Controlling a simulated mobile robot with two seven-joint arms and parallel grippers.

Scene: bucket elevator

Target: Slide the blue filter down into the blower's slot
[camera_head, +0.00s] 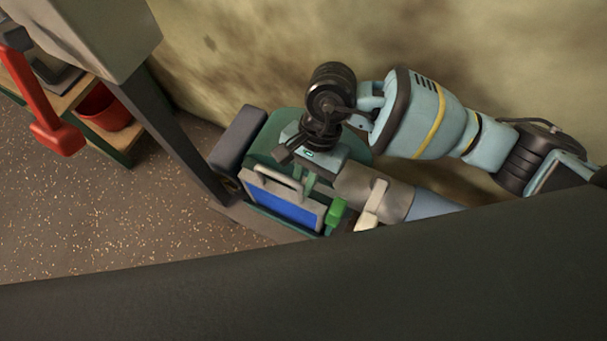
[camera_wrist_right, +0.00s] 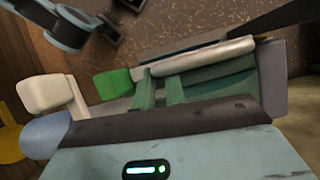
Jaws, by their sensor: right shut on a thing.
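The blue filter (camera_head: 285,206) has a blue face, a pale grey frame and a grey handle (camera_head: 279,177) on its top edge. It stands at the green blower (camera_head: 262,147), with much of its blue face showing. How deep it sits in the slot cannot be told. My right gripper (camera_head: 304,182) reaches over the blower from the right, its green fingers shut on the filter's handle. In the right wrist view, the fingers (camera_wrist_right: 160,86) meet the pale handle bar (camera_wrist_right: 205,58); the blue face is hidden there. My left gripper is not in view.
A green clip-like part (camera_head: 335,213) and a pale lever (camera_head: 371,205) on a grey pipe (camera_head: 395,195) stand right of the filter. A dark post (camera_head: 165,135) rises on the left. A shelf with a red bucket (camera_head: 104,108) stands farther left. Speckled floor (camera_head: 100,220) is clear.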

